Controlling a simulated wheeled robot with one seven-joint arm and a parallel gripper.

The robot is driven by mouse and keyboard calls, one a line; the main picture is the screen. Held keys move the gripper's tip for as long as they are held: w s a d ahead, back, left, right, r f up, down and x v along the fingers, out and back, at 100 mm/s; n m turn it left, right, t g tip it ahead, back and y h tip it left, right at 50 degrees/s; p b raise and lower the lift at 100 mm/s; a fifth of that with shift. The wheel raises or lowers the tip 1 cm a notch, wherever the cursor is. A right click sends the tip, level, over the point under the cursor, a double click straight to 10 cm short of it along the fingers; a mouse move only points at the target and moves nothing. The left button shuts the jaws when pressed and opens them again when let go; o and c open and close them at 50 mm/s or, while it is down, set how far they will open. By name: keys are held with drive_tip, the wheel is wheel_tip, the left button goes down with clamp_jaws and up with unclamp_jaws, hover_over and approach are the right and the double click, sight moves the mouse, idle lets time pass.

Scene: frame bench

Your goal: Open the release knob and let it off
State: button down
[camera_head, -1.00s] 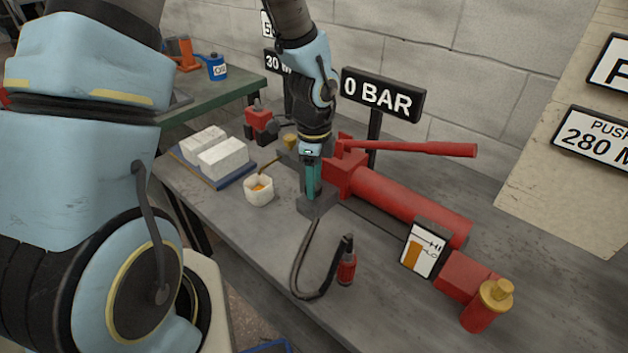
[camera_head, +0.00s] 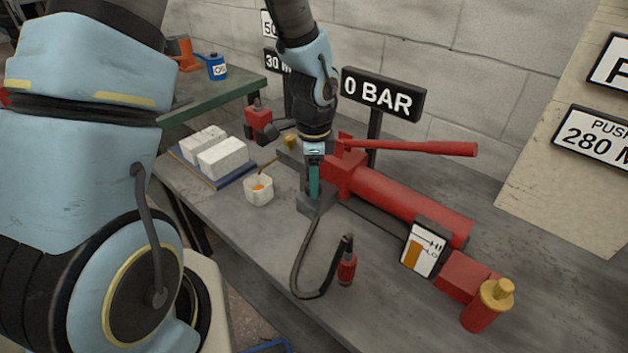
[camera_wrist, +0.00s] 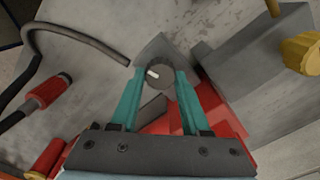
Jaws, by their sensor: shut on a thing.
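The release knob (camera_wrist: 158,75) is a dark round knob with a white pointer mark, on a grey block (camera_wrist: 152,47). In the wrist view my gripper's teal fingers stand on either side of it, and my gripper (camera_wrist: 160,85) is shut on the knob. In the head view my gripper (camera_head: 313,192) points down at the grey block (camera_head: 330,203) at the near end of the red pump (camera_head: 400,197). The knob itself is hidden there. The sign behind the pump (camera_head: 382,94) reads 0 BAR.
A black hose (camera_head: 297,258) ends in a red coupler (camera_head: 347,268) on the bench. The red pump handle (camera_head: 420,148) extends right. A gauge card (camera_head: 425,248) and a red cylinder with brass cap (camera_head: 480,312) stand at right.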

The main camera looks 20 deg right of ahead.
drive_tip(key=n, duration=0.6)
drive_tip(key=shift+n, duration=0.3)
drive_tip(key=n, duration=0.6)
drive_tip(key=shift+n, duration=0.3)
drive_tip(key=shift+w, duration=0.1)
drive_tip(key=shift+c, duration=1.9)
unclamp_jaws()
wheel_tip(320, 180, up, 11)
drive_tip(key=b, duration=0.1)
drive_tip(key=shift+f, duration=0.1)
